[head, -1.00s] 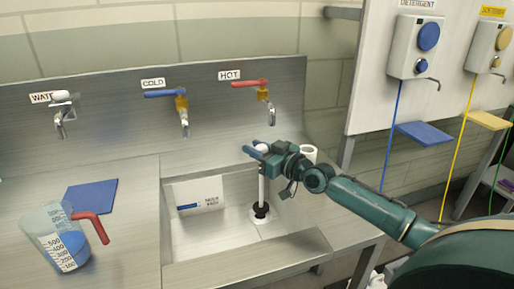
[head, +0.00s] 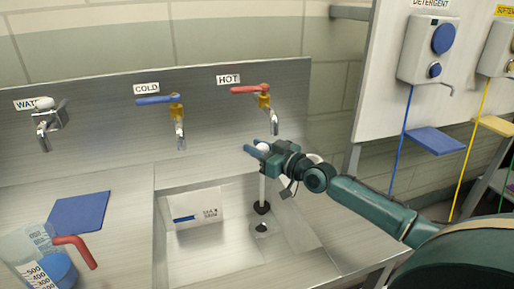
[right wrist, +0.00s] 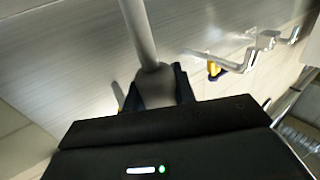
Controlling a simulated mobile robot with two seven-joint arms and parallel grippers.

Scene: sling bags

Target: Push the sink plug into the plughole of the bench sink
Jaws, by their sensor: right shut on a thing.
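The sink plug is a black stopper (head: 262,208) on the lower end of a long pale upright handle (head: 262,186). My right gripper (head: 262,149) is shut on the handle near its top. In the right wrist view the handle (right wrist: 140,35) runs up from between my fingers (right wrist: 157,88). The plughole (head: 260,228) is a dark hole with a pale rim in the floor of the bench sink (head: 200,251), near its right side. The stopper shows just above the plughole, with a small gap between them in the picture. My left gripper is not in view.
Cold (head: 178,120) and hot (head: 264,100) taps stand behind the basin, with a water tap (head: 44,118) at left. A measuring jug (head: 45,262) and a blue mat (head: 79,212) are on the left worktop. A detergent dispenser (head: 428,50) hangs at right.

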